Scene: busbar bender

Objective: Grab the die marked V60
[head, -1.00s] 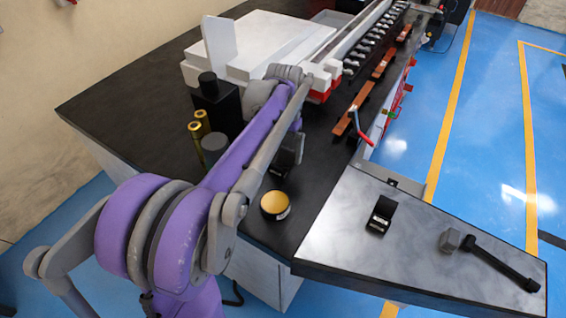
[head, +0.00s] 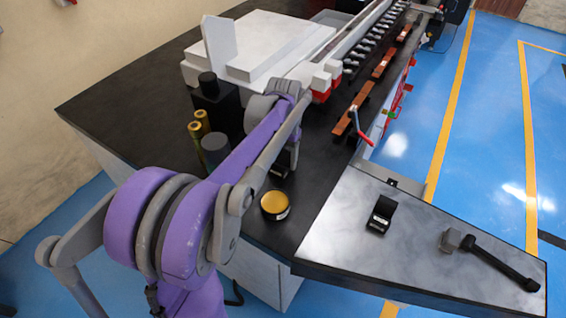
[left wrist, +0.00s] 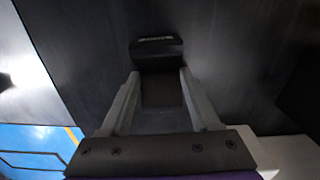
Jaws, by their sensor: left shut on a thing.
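My left gripper (head: 284,166) is over the black bench top, partly hidden behind my own forearm. In the left wrist view its two grey fingers (left wrist: 158,82) are shut on a black die (left wrist: 157,50). Pale marking shows on the die's far end, too blurred to read. In the head view a dark part of this die (head: 278,172) shows just below the gripper; I cannot tell whether it touches the bench. Another black die (head: 381,214) with a small pale label sits on the grey metal plate at the right. My right gripper is not in view.
A round yellow-topped tin (head: 274,204) stands close in front of the gripper. A black bottle (head: 215,105), brass cylinders (head: 198,130) and a grey-topped cylinder (head: 216,148) stand to the left. A black-handled hammer (head: 490,258) lies on the metal plate (head: 340,240). The white machine (head: 262,45) is behind.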

